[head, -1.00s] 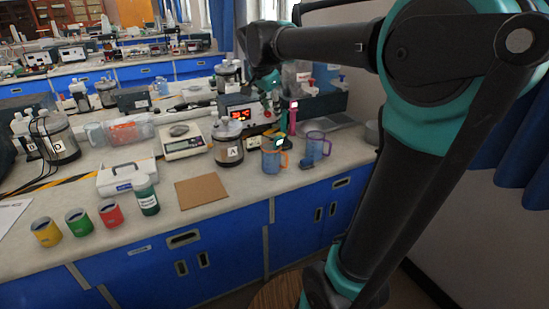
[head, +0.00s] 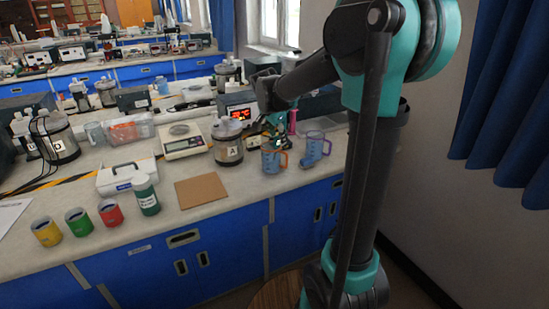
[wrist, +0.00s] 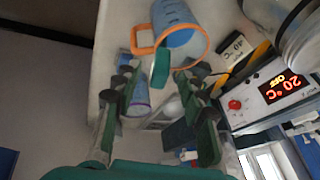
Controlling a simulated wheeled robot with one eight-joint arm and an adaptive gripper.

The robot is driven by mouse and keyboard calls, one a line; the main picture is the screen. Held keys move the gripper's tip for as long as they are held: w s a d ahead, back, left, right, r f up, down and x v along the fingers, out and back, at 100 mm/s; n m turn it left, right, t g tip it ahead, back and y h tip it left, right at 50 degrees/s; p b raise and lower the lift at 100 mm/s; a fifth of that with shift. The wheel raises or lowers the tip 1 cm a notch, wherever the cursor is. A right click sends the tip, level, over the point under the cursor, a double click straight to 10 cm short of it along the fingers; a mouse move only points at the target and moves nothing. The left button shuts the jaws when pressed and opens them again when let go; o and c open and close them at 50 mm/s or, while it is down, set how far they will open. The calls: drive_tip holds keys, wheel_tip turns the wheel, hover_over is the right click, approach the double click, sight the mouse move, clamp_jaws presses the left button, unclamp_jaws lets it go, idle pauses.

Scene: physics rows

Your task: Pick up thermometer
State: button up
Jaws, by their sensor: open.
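A small green block (wrist: 160,68), which looks like the thermometer's head, shows in the wrist view between my fingertips and beside the orange-handled jug (wrist: 178,38). Its stem is not visible. I cannot tell whether it touches my fingers. My gripper (wrist: 157,78) is open, with one finger on each side of the block. In the head view, my gripper (head: 276,124) is low over the counter, just above and behind the orange-handled jug (head: 270,163). The thermometer cannot be made out clearly there.
A purple-handled jug (head: 314,151) stands just right of the orange-handled one. A jar marked A (head: 228,148) is on the left, and a red-lit temperature display (head: 240,114) is behind. A pink upright item (head: 292,122) is close to my gripper. A brown board (head: 201,191) lies front left.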

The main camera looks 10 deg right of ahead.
drive_tip(key=shift+x, duration=1.25)
drive_tip(key=shift+c, duration=0.6)
clamp_jaws()
